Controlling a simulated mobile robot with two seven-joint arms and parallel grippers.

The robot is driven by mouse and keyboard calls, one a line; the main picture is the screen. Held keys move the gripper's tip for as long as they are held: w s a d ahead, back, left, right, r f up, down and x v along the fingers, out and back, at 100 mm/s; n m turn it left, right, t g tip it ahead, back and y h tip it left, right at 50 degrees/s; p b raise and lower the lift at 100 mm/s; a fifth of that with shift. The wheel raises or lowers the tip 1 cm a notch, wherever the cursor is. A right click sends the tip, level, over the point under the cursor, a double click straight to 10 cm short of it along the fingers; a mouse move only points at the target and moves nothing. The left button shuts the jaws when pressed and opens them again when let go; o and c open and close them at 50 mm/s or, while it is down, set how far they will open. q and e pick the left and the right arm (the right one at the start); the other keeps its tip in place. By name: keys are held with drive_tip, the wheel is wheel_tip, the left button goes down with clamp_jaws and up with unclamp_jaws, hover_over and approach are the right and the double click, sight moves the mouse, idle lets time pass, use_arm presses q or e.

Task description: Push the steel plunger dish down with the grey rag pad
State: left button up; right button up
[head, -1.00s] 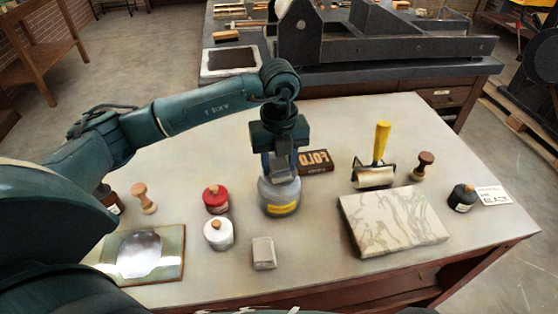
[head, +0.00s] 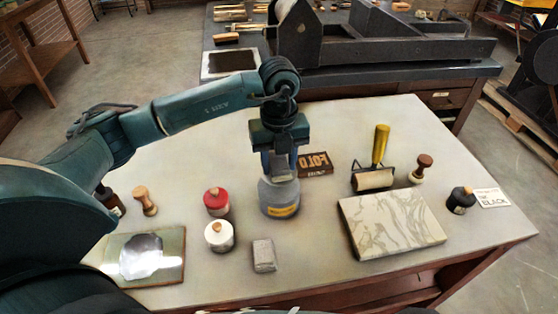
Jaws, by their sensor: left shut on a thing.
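The plunger can (head: 279,200) is a grey metal can with a yellow label, standing upright near the middle of the table. Its steel dish top is largely hidden by my left gripper and what it holds. My left gripper (head: 279,160) points down right over the can. It is shut on a grey piece (head: 279,168), which looks like the rag pad. The piece's lower end appears at the can's top; I cannot tell whether it presses on the dish. My right gripper is out of view.
A small grey block (head: 264,256), a white jar (head: 219,238) and a red jar (head: 216,202) stand at the front and left of the can. A FOLD block (head: 316,164) lies behind it. A marbled slab (head: 391,222) and a yellow-handled roller (head: 375,178) are right.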

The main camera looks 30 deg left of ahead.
sight(279, 159)
use_arm(q)
drive_tip(key=shift+r+p, duration=1.65)
drive_tip(key=shift+r, duration=1.15)
